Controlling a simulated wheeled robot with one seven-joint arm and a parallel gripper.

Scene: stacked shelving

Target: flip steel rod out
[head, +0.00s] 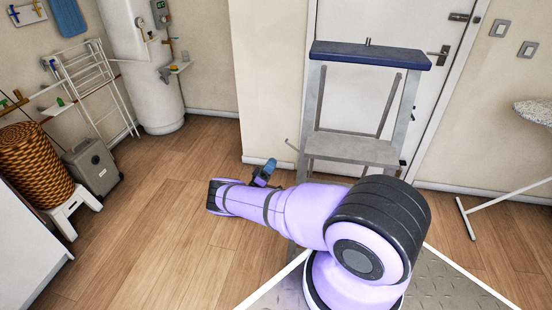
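A grey metal stepladder (352,148) with a blue top stands in front of the white door. A thin grey rod (291,146) sticks out to the left from its left side, near the level of the flat step; it looks like the steel rod. Its lower end and the ladder's lower part are hidden or unclear behind my arm. My purple arm reaches left across the front of the ladder. A small dark and blue piece, seemingly my gripper (264,172), shows just beyond the arm, below and left of the rod and apart from it. Its fingers are too small to read.
The wooden floor to the left is clear. A drying rack (88,82), a grey case (93,168), a wicker basket (34,163) on a white stool (70,213) and a white tank (148,70) stand at the left. An ironing board (536,111) is at the right.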

